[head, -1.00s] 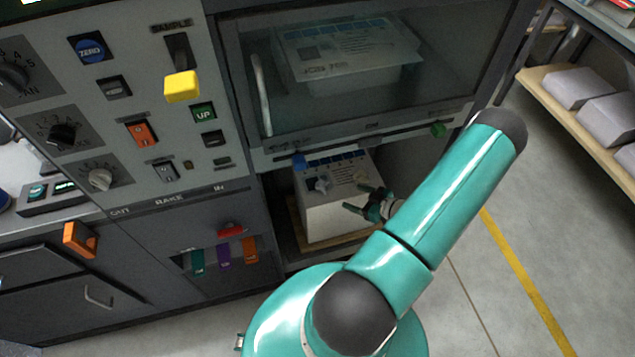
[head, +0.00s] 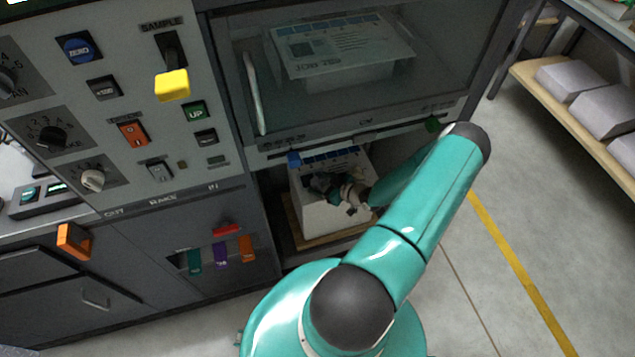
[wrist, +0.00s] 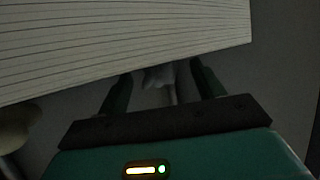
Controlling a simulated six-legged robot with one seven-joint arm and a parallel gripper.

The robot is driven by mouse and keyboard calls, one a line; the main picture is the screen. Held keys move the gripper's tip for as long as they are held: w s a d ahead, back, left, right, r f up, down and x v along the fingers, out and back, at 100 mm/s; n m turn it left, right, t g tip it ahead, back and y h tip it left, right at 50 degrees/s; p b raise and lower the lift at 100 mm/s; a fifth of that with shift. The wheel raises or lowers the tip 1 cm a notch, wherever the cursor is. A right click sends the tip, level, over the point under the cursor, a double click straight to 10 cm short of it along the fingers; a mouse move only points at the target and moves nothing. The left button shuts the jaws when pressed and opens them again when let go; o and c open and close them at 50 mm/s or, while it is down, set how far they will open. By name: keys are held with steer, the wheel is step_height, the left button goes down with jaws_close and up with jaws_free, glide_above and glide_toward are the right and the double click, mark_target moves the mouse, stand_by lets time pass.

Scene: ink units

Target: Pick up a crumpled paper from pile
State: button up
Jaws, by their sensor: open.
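The paper pile (head: 318,216) is a white stack in the open bay under the glass-fronted compartment. My gripper (head: 322,184) is at the top of this stack, its fingers pointing left, and it hides part of the top sheet. In the wrist view my gripper (wrist: 162,82) is open, with a dark finger on each side. A small pale, crumpled-looking piece (wrist: 158,76) shows between the fingers. The picture is too dark to tell whether they touch it. The lined edges of the pile (wrist: 110,40) fill the upper part of that view.
The pile stands on a wooden board (head: 296,228). A glass door (head: 345,85) with a white handle is above the bay. A control panel (head: 110,110) with a yellow lever (head: 172,86) is at left. A shelf (head: 560,105) with grey packs is at right.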

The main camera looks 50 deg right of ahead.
steer(key=shift+w, duration=0.1)
steer(key=shift+c, duration=0.5)
steer(key=c, duration=1)
